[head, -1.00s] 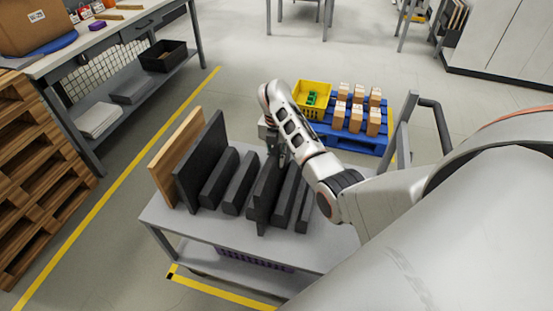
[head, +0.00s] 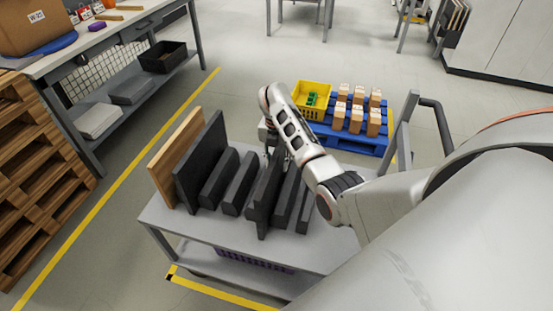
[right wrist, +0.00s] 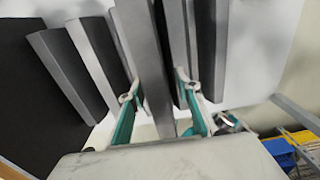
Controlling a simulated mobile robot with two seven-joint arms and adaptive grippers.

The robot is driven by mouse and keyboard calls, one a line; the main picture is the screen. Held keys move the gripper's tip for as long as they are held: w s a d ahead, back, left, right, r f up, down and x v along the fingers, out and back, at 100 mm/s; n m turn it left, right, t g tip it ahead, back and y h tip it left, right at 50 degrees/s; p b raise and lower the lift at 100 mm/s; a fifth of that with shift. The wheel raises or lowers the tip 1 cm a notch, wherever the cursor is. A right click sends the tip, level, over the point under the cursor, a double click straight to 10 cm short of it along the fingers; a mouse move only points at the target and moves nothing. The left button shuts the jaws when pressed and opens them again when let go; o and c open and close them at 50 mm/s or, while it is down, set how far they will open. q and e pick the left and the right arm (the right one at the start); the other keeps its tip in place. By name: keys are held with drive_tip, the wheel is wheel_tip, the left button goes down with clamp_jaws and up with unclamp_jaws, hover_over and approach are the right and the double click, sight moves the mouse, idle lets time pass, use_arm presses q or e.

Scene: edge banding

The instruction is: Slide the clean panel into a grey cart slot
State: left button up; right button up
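The grey cart (head: 190,226) carries a row of dark upright panels and lower bars with gaps between them. A dark panel (head: 263,197) stands upright between the bars under my right gripper (head: 276,147). In the right wrist view, this panel (right wrist: 150,60) runs between the two teal-lined fingers of my right gripper (right wrist: 160,98). The fingers look spread, with a gap at the left finger. The panel's lower edge and seating are partly hidden. My left gripper is not in view.
A wood-coloured panel (head: 172,165) and a tall dark panel (head: 202,160) stand at the cart's left end. Lower dark bars (head: 238,183) flank the middle. A blue pallet with boxes (head: 352,135) and a yellow crate (head: 311,98) lie behind. A workbench (head: 105,38) stands at left.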

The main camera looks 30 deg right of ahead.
drive_tip(key=r, duration=1.1)
drive_tip(key=shift+w+d+r, duration=0.1)
drive_tip(key=shift+w+r, duration=0.05)
drive_tip(key=shift+w, duration=0.1)
drive_tip(key=shift+r, duration=0.5)
